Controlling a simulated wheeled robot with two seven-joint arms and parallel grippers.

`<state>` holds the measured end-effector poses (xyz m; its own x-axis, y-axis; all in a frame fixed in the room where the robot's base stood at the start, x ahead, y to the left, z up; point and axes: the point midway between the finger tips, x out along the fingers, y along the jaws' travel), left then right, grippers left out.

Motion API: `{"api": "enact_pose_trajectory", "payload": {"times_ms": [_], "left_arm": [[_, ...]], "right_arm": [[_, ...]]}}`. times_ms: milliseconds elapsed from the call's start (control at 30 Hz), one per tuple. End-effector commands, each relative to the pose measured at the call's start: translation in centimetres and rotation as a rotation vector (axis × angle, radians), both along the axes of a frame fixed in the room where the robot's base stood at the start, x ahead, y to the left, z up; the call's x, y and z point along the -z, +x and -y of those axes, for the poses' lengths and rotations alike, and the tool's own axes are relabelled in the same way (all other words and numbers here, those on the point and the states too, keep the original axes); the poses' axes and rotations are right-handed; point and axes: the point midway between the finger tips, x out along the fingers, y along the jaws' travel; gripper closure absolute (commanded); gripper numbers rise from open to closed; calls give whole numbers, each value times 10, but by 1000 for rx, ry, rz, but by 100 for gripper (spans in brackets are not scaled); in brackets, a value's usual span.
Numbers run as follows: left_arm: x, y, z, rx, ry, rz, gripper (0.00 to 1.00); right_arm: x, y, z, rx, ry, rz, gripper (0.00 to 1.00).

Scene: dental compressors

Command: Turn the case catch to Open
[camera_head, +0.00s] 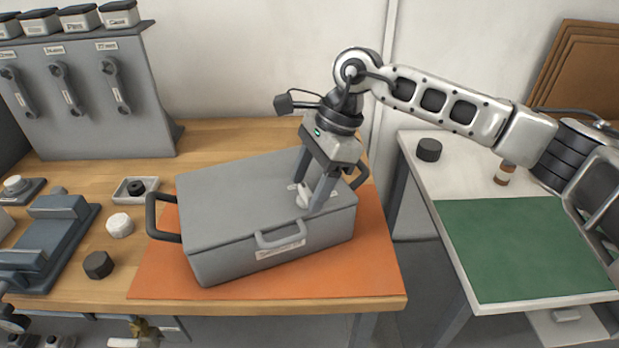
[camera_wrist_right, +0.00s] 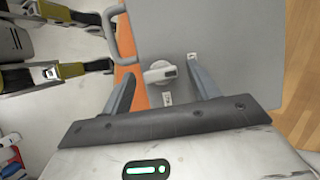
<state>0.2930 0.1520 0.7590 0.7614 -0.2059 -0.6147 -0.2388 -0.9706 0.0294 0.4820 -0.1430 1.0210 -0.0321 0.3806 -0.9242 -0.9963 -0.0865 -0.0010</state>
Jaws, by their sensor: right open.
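The grey case (camera_head: 235,205) lies closed on an orange mat (camera_head: 375,265), with a handle on its front (camera_head: 280,238) and dark side handles. The white catch (camera_wrist_right: 160,72) sits near the case's front edge, towards its right end. My right gripper (camera_head: 308,195) is open above the front right of the case. Its two fingers stand on either side of the catch, apparently apart from it. My left gripper is not in view.
Loose caps (camera_head: 98,264), a small tray (camera_head: 135,190) and a dark blue fixture (camera_head: 55,235) stand left of the case. A grey rack with wrenches (camera_head: 90,100) is behind. A white table with a green mat (camera_head: 520,245) stands to the right, beyond a gap.

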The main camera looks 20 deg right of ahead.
Motion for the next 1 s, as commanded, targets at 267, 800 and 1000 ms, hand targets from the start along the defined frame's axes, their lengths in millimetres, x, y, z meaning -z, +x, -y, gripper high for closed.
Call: {"api": "enact_pose_trajectory", "payload": {"times_ms": [267, 800, 1000], "left_arm": [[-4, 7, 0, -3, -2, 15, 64], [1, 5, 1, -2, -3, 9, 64], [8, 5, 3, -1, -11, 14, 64]], "right_arm": [[1, 0, -1, -1, 0, 0, 43], [3, 0, 0, 44, 1, 0, 85], [5, -1, 0, 160, 1, 1, 85]]}}
